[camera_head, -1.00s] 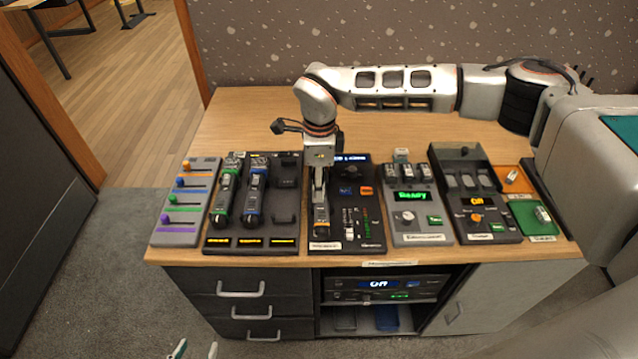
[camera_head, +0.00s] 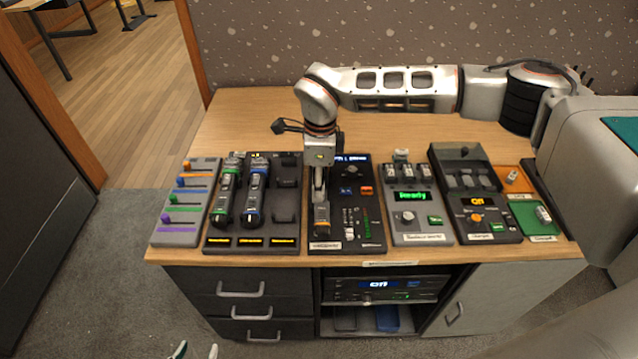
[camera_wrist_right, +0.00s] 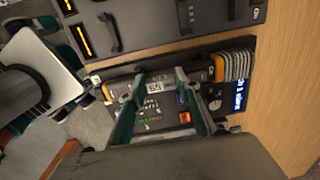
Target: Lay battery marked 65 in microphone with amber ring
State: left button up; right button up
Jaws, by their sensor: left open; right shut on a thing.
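The microphone with amber ring (camera_head: 322,219) lies on the black mixer panel (camera_head: 372,235), partly covered by my right gripper. Its amber ring and ribbed grille also show in the right wrist view (camera_wrist_right: 235,67). My right gripper (camera_head: 319,200) points down over the microphone's body. In the right wrist view its green fingers (camera_wrist_right: 162,84) are shut on the battery marked 65 (camera_wrist_right: 154,87), label facing the camera. The battery is at the microphone's body; I cannot tell whether it touches the compartment floor. My left gripper (camera_head: 195,350) is open and empty, low at the bottom edge, with only fingertips showing.
Green-ring (camera_head: 226,195) and blue-ring (camera_head: 254,195) microphones lie in the rack left of the mixer. A fader board (camera_head: 182,231) is at the far left. A unit reading Ready (camera_head: 413,222) and a charger (camera_head: 487,235) stand to the right. The desk behind is clear.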

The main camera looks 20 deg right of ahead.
pick_arm(q)
jog(key=shift+s+f, duration=0.2)
jog(key=shift+f, duration=0.35)
pick_arm(e)
jog(key=shift+s+d+f, duration=0.1)
jog(key=shift+s+f, duration=0.2)
jog(key=shift+f, duration=0.5)
jog(key=shift+s+d+f, duration=0.1)
jog(key=shift+s+f, duration=0.15)
jog(key=shift+f, duration=0.5)
jog(key=shift+s+d+f, duration=0.1)
jog(key=shift+s+f, duration=0.2)
jog(key=shift+f, duration=0.5)
jog(key=o, duration=1)
jog(key=shift+o, duration=0.7)
jog(key=shift+w+a+f+g, duration=0.15)
jog(key=shift+w+f+g, duration=0.1)
jog(key=shift+g, duration=0.05)
jog(key=shift+w+f, duration=0.25)
jog(key=shift+w, duration=0.2)
jog(key=shift+r, duration=0.15)
jog(key=shift+s+r, duration=0.25)
jog(key=shift+r, duration=0.15)
pick_arm(q)
jog(key=shift+w+r, duration=0.15)
jog(key=shift+w, duration=0.3)
pick_arm(e)
jog(key=shift+r, duration=0.1)
jog(key=c, duration=0.4)
jog(key=shift+r, duration=0.1)
